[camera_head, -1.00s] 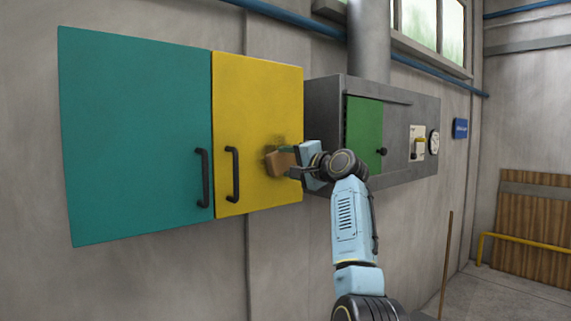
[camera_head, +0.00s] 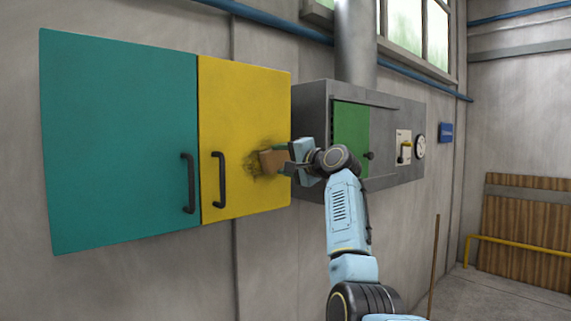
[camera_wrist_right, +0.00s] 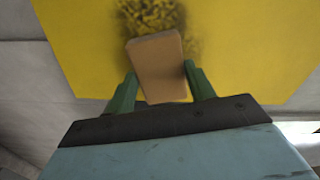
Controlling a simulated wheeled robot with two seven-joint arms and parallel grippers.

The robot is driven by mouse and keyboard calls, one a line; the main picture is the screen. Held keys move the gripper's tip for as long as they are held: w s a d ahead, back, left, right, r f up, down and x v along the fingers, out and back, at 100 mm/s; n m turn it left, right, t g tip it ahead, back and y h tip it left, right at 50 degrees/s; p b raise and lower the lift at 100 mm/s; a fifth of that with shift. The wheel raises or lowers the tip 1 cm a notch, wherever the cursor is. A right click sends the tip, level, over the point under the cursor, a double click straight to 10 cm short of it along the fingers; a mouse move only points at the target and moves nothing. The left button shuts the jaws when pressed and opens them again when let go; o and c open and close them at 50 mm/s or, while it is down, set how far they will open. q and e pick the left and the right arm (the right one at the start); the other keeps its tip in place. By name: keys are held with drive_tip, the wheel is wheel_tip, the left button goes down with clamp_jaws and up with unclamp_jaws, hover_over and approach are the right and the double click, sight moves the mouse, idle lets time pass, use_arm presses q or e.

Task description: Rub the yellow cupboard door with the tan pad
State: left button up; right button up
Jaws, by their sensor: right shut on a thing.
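The yellow cupboard door (camera_head: 240,110) hangs on the wall beside a teal door, with a black handle at its left edge. A dark smudge (camera_head: 258,152) marks its right part, and the smudge also shows in the right wrist view (camera_wrist_right: 150,17). My right gripper (camera_head: 284,165) is shut on the tan pad (camera_head: 272,161) and holds it at the smudge. In the right wrist view the pad (camera_wrist_right: 158,68) sits between the green fingers, with the smudge beyond and around its far end. I cannot tell whether the pad touches the door. My left gripper is not in view.
The teal door (camera_head: 120,140) is to the left. A grey metal box (camera_head: 312,105) with a green door (camera_head: 350,135) and a gauge juts from the wall close behind my right wrist. A thin brown pole (camera_head: 434,265) leans at the right.

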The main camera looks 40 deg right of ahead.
drive_tip(key=shift+s+a+b, duration=0.15)
drive_tip(key=shift+a+b, duration=0.05)
drive_tip(key=shift+a, duration=1.45)
drive_tip(key=shift+s+a+b, duration=0.1)
drive_tip(key=shift+a+b, duration=0.1)
drive_tip(key=shift+a, duration=1.45)
drive_tip(key=shift+s+a, duration=0.15)
drive_tip(key=shift+a, duration=1.75)
drive_tip(key=shift+r+p, duration=0.6)
drive_tip(key=shift+r, duration=0.35)
drive_tip(key=shift+w+d, duration=0.15)
drive_tip(key=shift+d, duration=1.75)
drive_tip(key=shift+w+d, duration=0.15)
drive_tip(key=shift+d, duration=1.7)
drive_tip(key=shift+w+d, duration=0.15)
drive_tip(key=shift+d, duration=1.75)
drive_tip(key=shift+s+f+b, duration=0.15)
drive_tip(key=shift+s+b, duration=0.1)
drive_tip(key=shift+b, duration=0.2)
drive_tip(key=shift+s+d+b, duration=0.15)
drive_tip(key=shift+s+b, duration=0.75)
drive_tip(key=shift+s, duration=0.45)
drive_tip(key=shift+s+d+b, duration=0.1)
drive_tip(key=shift+s+b, duration=0.75)
drive_tip(key=shift+s, duration=0.5)
